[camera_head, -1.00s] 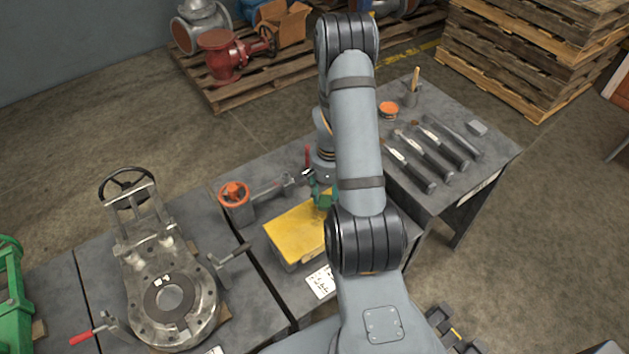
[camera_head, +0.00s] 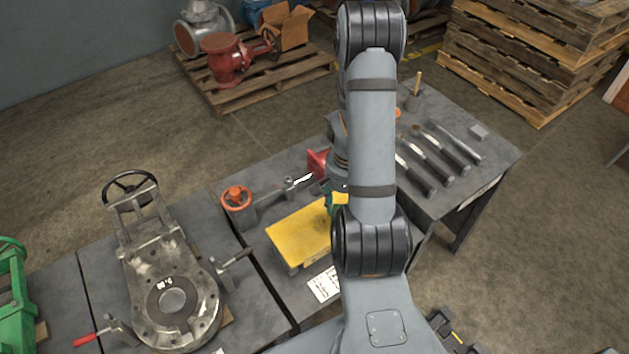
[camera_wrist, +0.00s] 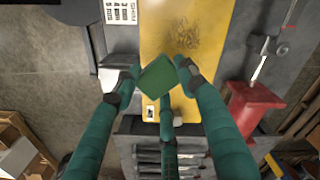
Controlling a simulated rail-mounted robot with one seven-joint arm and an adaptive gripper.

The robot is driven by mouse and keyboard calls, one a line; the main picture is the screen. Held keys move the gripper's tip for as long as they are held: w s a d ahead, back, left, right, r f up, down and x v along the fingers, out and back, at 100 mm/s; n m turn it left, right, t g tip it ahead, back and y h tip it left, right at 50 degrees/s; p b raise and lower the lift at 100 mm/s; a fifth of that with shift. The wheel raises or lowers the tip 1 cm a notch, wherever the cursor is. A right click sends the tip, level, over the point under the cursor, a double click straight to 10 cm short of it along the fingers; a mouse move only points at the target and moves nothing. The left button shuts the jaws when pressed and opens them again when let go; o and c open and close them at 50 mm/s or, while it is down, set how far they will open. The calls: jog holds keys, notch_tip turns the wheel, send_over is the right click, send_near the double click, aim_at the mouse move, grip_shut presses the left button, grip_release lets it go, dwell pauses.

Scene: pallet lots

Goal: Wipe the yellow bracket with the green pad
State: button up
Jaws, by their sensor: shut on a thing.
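The yellow bracket (camera_head: 299,236) lies on the grey table, partly hidden behind my arm in the head view. In the wrist view the bracket (camera_wrist: 183,35) runs down the middle and carries a dark scribbled smudge near its upper part. My gripper (camera_wrist: 158,85) has green fingers with dark tips, shut on the green pad (camera_wrist: 157,77). The pad is held over the lower part of the bracket in the wrist view; I cannot tell whether it touches. In the head view the gripper is mostly hidden behind my arm.
A clamp with an orange knob (camera_head: 237,197) stands beside the bracket, and a red block (camera_head: 317,163) stands behind. A printed card (camera_head: 324,284) lies in front. Several tools (camera_head: 423,162) lie on the right table. A large valve (camera_head: 172,298) stands on the left.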

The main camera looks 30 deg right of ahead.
jog(key=shift+r+p, duration=1.25)
jog(key=shift+r, duration=0.75)
